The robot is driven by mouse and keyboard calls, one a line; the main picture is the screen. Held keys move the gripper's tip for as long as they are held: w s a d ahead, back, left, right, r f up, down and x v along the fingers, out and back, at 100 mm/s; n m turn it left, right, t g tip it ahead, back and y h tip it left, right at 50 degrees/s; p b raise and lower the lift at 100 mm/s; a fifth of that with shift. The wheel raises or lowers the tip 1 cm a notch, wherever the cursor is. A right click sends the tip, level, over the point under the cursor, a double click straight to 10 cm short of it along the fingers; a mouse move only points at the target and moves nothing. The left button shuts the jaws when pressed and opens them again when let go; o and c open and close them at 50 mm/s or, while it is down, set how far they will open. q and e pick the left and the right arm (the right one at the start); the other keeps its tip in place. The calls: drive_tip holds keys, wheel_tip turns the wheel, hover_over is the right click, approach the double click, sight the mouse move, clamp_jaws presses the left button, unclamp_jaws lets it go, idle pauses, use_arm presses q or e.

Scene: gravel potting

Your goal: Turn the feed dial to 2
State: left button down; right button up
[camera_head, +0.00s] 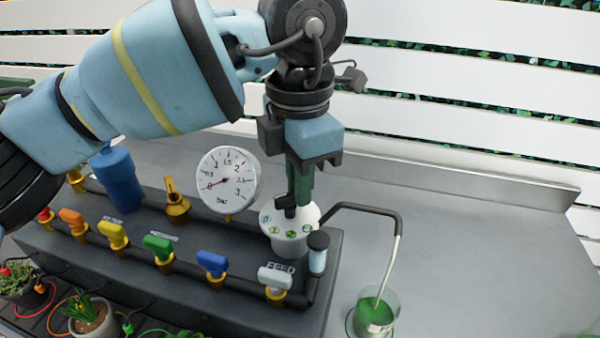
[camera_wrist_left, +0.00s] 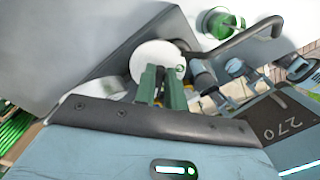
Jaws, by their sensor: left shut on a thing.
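The feed dial (camera_head: 287,243) is a white round drum with a black knob on top and small green marks around its rim. It stands at the right end of the dark manifold, behind the FEED label (camera_head: 281,267). My left gripper (camera_head: 293,196) comes down from above, its green fingers shut on the dial's knob. In the left wrist view the white dial face (camera_wrist_left: 152,54) shows beyond the fingers (camera_wrist_left: 161,76), which partly cover it. I cannot read the number that the knob points at. My right gripper is not in view.
A pressure gauge (camera_head: 228,181) stands left of the dial. Several coloured valve handles, including a white one (camera_head: 275,276), line the manifold's (camera_head: 215,300) front. A bent pipe (camera_head: 390,216) leads to a glass of green liquid (camera_head: 374,314). The grey bench (camera_head: 480,235) is clear at right.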

use_arm(q)
drive_tip(key=n+p, duration=0.2)
drive_tip(key=n, duration=0.1)
drive_tip(key=n+p, duration=0.1)
drive_tip(key=shift+w+a+r+n, duration=0.2)
drive_tip(key=shift+r+n, duration=0.05)
drive_tip(key=shift+n, duration=0.05)
drive_tip(key=n+p, duration=0.2)
drive_tip(key=shift+w+a+n, duration=0.15)
drive_tip(key=shift+n, duration=0.25)
drive_tip(key=shift+a+n+p, duration=0.1)
drive_tip(key=shift+n+p, duration=0.8)
drive_tip(key=n+p, duration=0.2)
drive_tip(key=shift+w+a+n, duration=0.1)
drive_tip(key=shift+a+n, duration=0.05)
drive_tip(key=shift+n, duration=0.25)
drive_tip(key=shift+n+p, duration=0.5)
drive_tip(key=shift+p, duration=0.1)
drive_tip(key=shift+a+f+n, duration=0.1)
drive_tip(key=shift+n, duration=0.2)
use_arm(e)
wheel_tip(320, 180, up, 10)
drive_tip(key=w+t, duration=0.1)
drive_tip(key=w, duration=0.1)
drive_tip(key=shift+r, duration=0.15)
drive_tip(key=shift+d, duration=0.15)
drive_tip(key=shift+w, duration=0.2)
